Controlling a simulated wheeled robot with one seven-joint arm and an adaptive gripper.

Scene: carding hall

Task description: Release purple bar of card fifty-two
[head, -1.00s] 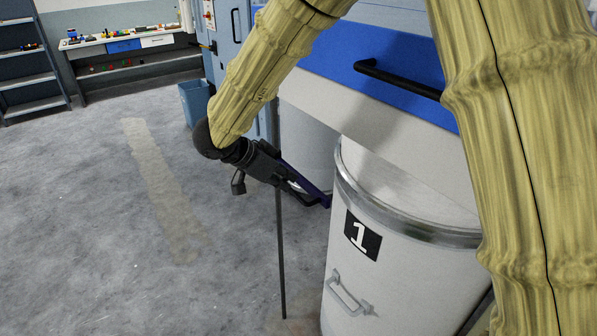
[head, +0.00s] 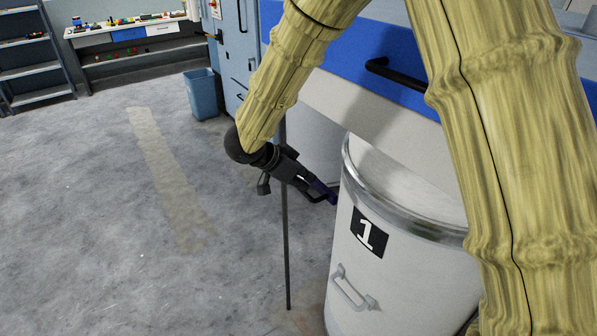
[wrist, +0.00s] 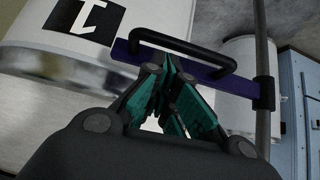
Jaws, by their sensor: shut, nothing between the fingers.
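The purple bar (wrist: 234,84) shows in the wrist view with a black loop handle (wrist: 190,50) on it. Its right end meets a collar on a thin upright post (wrist: 263,40); its left end reaches the can's rim. In the head view only a short purple piece (head: 320,187) shows beside my gripper. My gripper (wrist: 172,92) has teal finger pads, closed together with nothing held, close to the bar and below the handle in the wrist view. I cannot tell whether it touches the bar. In the head view my gripper (head: 331,198) is beside the can, partly hard to make out.
A white can (head: 400,270) marked 1, with a metal rim, stands right of my gripper. A blue and white machine (head: 350,60) with a black handle is behind it. A blue bin (head: 202,95) and a workbench (head: 120,37) stand farther back. The floor at left is clear.

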